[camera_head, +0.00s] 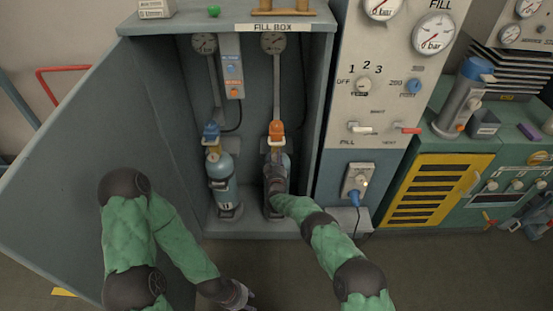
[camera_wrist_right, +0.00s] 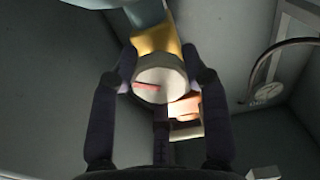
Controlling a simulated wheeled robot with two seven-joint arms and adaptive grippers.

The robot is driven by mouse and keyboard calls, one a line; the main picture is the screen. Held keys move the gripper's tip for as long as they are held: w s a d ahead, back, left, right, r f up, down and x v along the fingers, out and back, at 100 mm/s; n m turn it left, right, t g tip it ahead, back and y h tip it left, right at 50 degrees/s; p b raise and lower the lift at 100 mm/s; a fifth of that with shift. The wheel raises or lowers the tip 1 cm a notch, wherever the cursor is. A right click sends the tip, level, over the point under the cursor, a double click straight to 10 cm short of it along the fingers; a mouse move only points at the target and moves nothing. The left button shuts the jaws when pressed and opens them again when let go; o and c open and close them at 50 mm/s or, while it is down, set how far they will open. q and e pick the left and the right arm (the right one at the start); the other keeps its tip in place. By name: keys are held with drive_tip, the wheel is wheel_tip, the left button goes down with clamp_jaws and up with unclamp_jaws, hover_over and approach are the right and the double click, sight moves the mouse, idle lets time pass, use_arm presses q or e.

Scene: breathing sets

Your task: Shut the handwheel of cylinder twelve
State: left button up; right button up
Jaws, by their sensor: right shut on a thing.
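The fill box holds two cylinders. The left one (camera_head: 221,172) is blue and seems marked 11. The right one, taken as cylinder twelve, is mostly hidden behind my right gripper (camera_head: 277,160), with an orange fitting (camera_head: 277,130) above it. In the right wrist view my right gripper (camera_wrist_right: 160,80) is shut on a pale round handwheel (camera_wrist_right: 160,83) with a red mark on its face. A brass-coloured valve part (camera_wrist_right: 156,40) is behind the handwheel. My left gripper (camera_head: 240,297) is low at the bottom edge, away from the cylinders; its fingers are unclear.
The open fill box door (camera_head: 70,150) stands at the left. Two gauges (camera_head: 204,43) (camera_head: 273,42) hang on the back wall. A control panel (camera_head: 385,85) stands close on the right, above a socket with a blue plug (camera_head: 355,198). The floor in front is clear.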

drive_tip(key=m, duration=0.5)
drive_tip(key=shift+d+m, duration=0.1)
drive_tip(key=shift+m, duration=0.3)
drive_tip(key=m, duration=1)
drive_tip(key=shift+m, duration=0.4)
drive_tip(key=m, duration=1)
drive_tip(key=shift+a+m, duration=0.2)
drive_tip(key=shift+m, duration=0.2)
drive_tip(key=m, duration=0.5)
drive_tip(key=shift+r, duration=0.1)
drive_tip(key=m, duration=0.6)
drive_tip(key=shift+m, duration=1.9)
drive_tip(key=shift+r+m, duration=0.15)
drive_tip(key=shift+m, duration=0.15)
